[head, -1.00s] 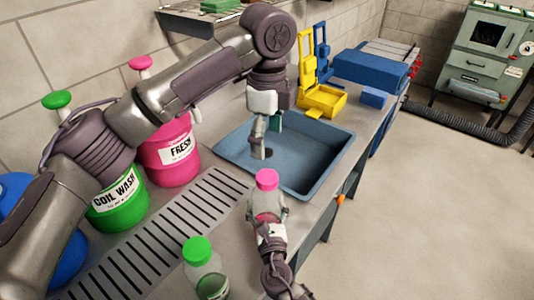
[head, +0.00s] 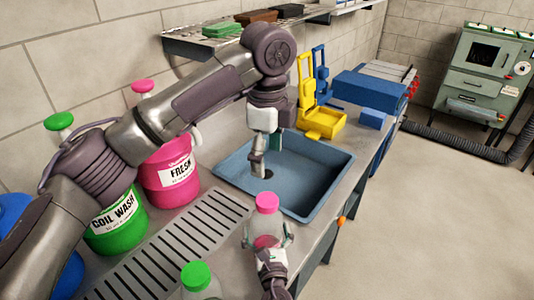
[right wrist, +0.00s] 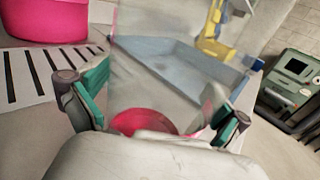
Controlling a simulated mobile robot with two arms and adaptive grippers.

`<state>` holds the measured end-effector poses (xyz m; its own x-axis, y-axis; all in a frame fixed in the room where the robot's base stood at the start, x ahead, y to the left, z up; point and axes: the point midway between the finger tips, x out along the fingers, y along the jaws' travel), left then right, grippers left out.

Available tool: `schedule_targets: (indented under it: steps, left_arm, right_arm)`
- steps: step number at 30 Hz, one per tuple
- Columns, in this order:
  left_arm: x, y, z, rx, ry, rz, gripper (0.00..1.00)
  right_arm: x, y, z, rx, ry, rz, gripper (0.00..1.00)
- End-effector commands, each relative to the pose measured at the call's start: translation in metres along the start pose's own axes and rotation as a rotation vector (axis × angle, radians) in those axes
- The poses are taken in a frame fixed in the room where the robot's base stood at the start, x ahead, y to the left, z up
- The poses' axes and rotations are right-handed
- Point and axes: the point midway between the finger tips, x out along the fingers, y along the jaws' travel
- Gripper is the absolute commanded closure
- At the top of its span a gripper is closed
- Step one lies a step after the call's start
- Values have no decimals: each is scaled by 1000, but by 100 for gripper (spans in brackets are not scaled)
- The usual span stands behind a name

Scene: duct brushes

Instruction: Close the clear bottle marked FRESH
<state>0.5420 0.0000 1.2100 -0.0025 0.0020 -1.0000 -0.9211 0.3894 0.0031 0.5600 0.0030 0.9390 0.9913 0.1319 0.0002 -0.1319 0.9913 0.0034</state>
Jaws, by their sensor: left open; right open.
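The clear bottle (head: 267,224) with pink liquid stands upright at the counter's front edge, near the sink. Its pink cap (head: 267,201) sits on top; I cannot tell whether it is tight. No label on it is readable. My right gripper (head: 268,238) is open, with a finger on each side of the bottle. In the right wrist view the clear bottle (right wrist: 145,122) fills the space between the green-padded fingers, its top out of frame. My left gripper (head: 257,164) is open and empty, pointing down over the sink, beyond the bottle.
The blue sink (head: 315,205) lies behind the bottle. A pink jug (head: 158,192) labelled FRESH and a green jug (head: 108,238) labelled COIL WASH stand at left. A green-capped bottle (head: 196,276) stands nearby. A yellow stand (head: 322,122) is beyond the sink.

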Motion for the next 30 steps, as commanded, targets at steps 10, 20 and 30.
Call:
schedule_targets:
  steps: [10,20,30]
  left_arm:
    - [0,0,0,0,0,0,20]
    - [0,0,0,0,0,0,20]
    - [0,0,0,0,0,0,20]
  right_arm:
    - [-66,0,-2,-1,4,1,0]
    - [-112,0,0,-1,1,1,0]
    - [-116,0,0,0,1,0,0]
